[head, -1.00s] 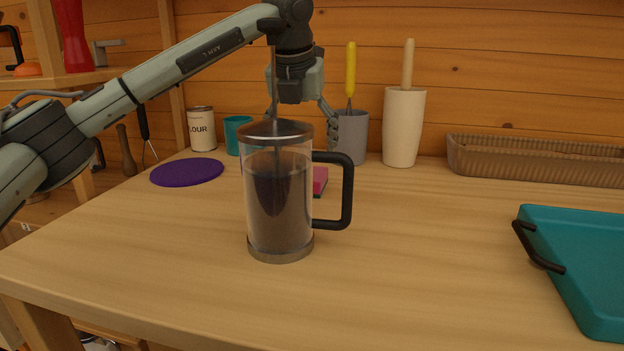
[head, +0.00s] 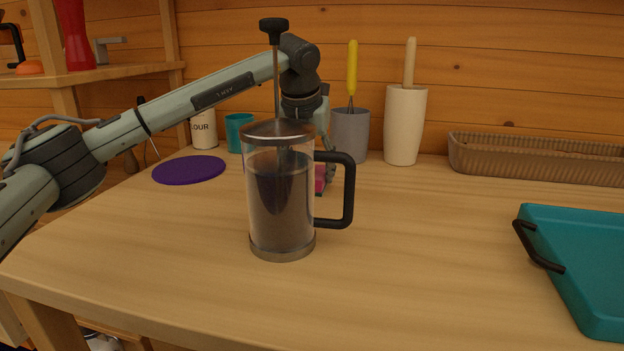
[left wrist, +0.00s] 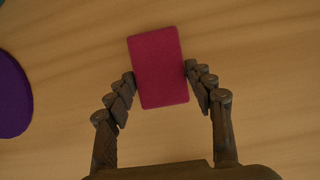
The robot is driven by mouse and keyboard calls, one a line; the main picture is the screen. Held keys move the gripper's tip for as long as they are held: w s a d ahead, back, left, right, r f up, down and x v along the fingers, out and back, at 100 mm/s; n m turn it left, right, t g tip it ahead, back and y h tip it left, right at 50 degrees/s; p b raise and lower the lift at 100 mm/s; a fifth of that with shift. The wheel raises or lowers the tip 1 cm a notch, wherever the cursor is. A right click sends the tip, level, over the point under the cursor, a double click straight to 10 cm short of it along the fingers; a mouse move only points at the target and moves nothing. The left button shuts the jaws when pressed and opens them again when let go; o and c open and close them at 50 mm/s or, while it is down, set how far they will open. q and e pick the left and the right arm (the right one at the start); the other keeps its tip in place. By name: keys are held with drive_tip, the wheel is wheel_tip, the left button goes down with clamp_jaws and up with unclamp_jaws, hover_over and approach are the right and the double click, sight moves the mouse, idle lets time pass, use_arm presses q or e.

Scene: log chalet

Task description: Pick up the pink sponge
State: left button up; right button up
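The pink sponge (left wrist: 158,68) is a dark pink block lying on the wooden table in the left wrist view. In the head view the sponge (head: 320,179) is mostly hidden behind the glass coffee press (head: 281,200). My left gripper (left wrist: 158,74) is open, with one finger on each side of the sponge. Its fingertips look close to the sponge's long edges; contact is not clear. In the head view my left gripper (head: 318,174) is low behind the press, one finger hidden by it. My right gripper is not in view.
The press with its black handle and tall plunger stands in front of the gripper. A purple disc (head: 189,170) lies left. A grey cup with a whisk (head: 350,134) and a cream crock (head: 404,126) stand behind. A teal tray (head: 580,260) is right; the front table is clear.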

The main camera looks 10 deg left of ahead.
use_arm(q)
drive_tip(key=shift+c, duration=1.3)
wheel_tip(320, 180, up, 10)
